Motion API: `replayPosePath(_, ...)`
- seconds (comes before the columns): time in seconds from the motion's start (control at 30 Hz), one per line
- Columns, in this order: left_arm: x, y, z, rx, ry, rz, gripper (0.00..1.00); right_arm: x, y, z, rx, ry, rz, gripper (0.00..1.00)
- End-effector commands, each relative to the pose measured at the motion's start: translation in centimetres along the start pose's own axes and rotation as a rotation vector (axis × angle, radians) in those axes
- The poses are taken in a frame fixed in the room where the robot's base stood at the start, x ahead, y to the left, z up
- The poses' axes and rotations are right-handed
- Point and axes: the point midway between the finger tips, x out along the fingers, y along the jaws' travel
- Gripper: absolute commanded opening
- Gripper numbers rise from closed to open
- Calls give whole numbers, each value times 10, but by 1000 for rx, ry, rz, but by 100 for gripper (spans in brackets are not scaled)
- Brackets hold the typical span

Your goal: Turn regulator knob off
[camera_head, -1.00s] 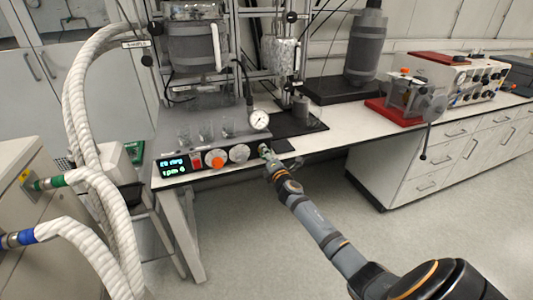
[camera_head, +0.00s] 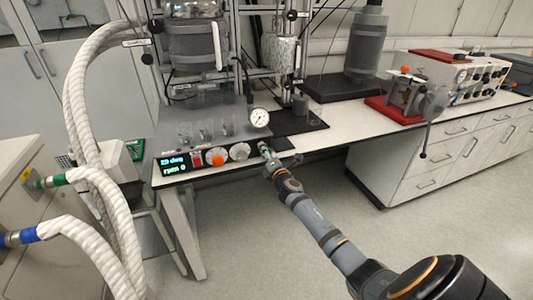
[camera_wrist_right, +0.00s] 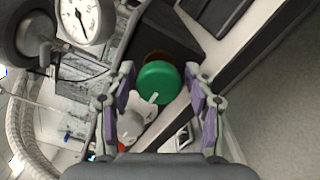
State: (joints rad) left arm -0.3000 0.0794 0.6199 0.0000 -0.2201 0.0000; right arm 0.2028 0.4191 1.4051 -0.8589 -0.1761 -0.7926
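A round green knob (camera_wrist_right: 158,82) with a white mark on its edge shows in the right wrist view. My right gripper (camera_wrist_right: 160,95) is open, with its purple-padded fingers on either side of the knob and a gap visible at each side. In the head view my right gripper (camera_head: 268,160) is at the right end of the control panel and largely covers the green knob there. The panel has a lit display (camera_head: 173,164), a red switch (camera_head: 197,159), an orange knob (camera_head: 218,160) and a pale grey knob (camera_head: 240,152). My left gripper is not in view.
A pressure gauge (camera_head: 260,118) stands just behind the panel; it is close to the fingers in the wrist view (camera_wrist_right: 80,18). Glass beakers (camera_head: 207,130) stand behind the panel. White hoses (camera_head: 80,130) hang at the left. The floor in front is clear.

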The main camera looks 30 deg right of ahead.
Motion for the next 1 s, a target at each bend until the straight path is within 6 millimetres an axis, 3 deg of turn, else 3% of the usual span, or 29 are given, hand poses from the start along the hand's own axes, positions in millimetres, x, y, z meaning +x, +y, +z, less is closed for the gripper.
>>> replayPosePath(0.37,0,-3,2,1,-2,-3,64,-3,0,1,0,-1,1,64)
replayPosePath(0.47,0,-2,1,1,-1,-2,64,-17,0,0,-2,0,0,64)
replayPosePath(0.8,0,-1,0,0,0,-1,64,-97,0,0,-3,3,0,64)
replayPosePath(1.0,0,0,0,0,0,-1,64,-118,0,0,-1,1,0,64)
